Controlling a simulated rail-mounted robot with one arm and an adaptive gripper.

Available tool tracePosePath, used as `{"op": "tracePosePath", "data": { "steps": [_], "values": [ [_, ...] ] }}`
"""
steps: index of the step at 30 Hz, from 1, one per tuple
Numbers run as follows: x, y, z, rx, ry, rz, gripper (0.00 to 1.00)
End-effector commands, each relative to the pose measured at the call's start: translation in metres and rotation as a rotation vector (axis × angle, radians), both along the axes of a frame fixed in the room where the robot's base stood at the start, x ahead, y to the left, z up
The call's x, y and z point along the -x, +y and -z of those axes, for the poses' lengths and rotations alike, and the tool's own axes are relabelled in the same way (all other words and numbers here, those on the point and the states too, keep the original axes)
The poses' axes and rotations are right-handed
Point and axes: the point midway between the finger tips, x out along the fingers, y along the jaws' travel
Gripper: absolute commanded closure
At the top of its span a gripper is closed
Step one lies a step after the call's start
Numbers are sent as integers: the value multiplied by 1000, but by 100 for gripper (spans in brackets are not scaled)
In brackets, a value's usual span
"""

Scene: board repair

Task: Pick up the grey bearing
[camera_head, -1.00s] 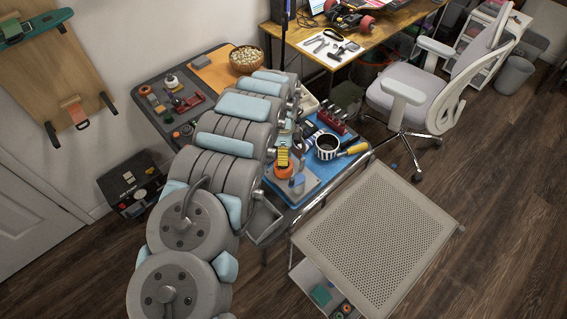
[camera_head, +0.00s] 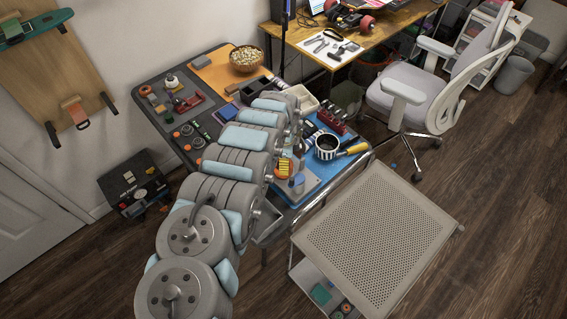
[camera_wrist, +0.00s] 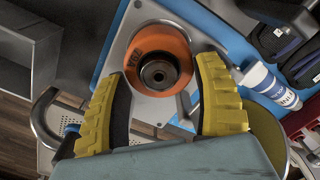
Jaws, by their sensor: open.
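In the wrist view, the grey bearing (camera_wrist: 158,74) is a small dark-grey ring with a black hole, in the centre of an orange round part (camera_wrist: 178,44). The orange part sits on a light metal plate (camera_wrist: 135,20). My gripper (camera_wrist: 156,85) is open, with one yellow ribbed finger on each side of the lower part of the orange part. Nothing is held between the fingers. In the head view, my gripper (camera_head: 285,170) is low over the blue mat (camera_head: 322,178), and my arm and fingers hide the bearing.
A black-and-white striped cup (camera_head: 326,147) and a yellow-handled tool (camera_head: 353,150) lie to the right on the mat. A grey open bin (camera_wrist: 33,52) is at the left. The perforated trolley top (camera_head: 380,232) is clear.

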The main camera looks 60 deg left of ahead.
Motion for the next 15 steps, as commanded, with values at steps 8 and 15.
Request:
{"op": "tracePosePath", "data": {
  "steps": [8, 15],
  "values": [
    [0, 0, 0, 0, 0, 0, 51],
    [0, 0, 1, 0, 0, 0, 100]
  ]
}}
